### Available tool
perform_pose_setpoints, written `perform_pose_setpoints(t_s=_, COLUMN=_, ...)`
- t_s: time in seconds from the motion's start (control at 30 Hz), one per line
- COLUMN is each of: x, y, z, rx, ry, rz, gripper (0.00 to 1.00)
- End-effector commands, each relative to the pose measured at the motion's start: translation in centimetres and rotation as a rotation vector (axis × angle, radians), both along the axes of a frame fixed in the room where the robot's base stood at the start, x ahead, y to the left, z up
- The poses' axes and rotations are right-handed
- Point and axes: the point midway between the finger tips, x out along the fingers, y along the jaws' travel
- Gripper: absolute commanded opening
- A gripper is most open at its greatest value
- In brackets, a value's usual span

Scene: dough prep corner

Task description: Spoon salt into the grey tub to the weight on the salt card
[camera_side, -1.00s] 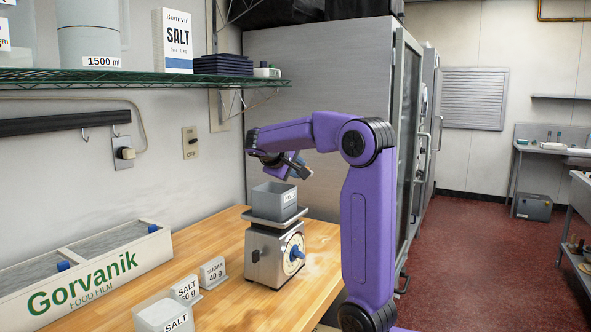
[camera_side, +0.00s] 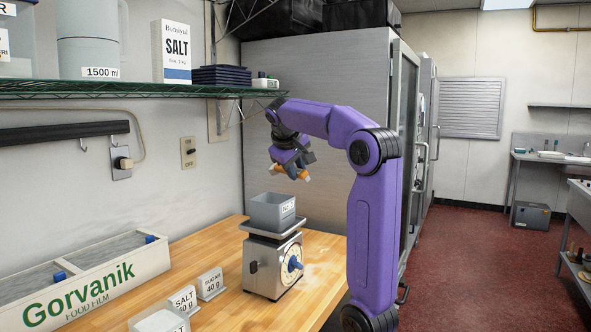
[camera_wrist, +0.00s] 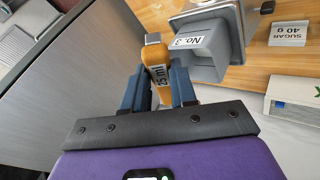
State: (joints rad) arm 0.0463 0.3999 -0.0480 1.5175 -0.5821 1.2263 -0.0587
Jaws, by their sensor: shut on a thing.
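My gripper (camera_side: 292,166) is shut on an orange spoon marked 25 ml (camera_wrist: 158,76). In the side view it hangs above the grey tub (camera_side: 266,212), apart from it. The spoon's bowl contents cannot be made out. The tub, labelled No. 3 in the wrist view (camera_wrist: 207,58), stands upright on the pan of a dial scale (camera_side: 268,268); its inside looks mostly hidden, and the dial reading is too small to read. The salt card (camera_side: 183,299) stands on the counter, its first digit unclear. A white tub labelled SALT (camera_side: 160,320) is at the bottom edge, partly cut off.
A sugar card reading 40 g (camera_side: 211,284) stands between the salt card and the scale. A Gorvanik film box (camera_side: 95,283) lies along the wall. A shelf (camera_side: 120,88) holding a salt carton (camera_side: 171,52) runs above. The counter right of the scale is clear.

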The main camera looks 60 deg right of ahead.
Motion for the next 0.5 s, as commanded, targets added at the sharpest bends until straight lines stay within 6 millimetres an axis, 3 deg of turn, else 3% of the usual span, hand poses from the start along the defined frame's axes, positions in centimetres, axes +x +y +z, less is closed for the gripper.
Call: perform_pose_setpoints(t_s=0.5, x=-0.4, y=-0.9, z=2.0, rx=0.328, ry=-0.165, rz=-0.005, gripper=0.00)
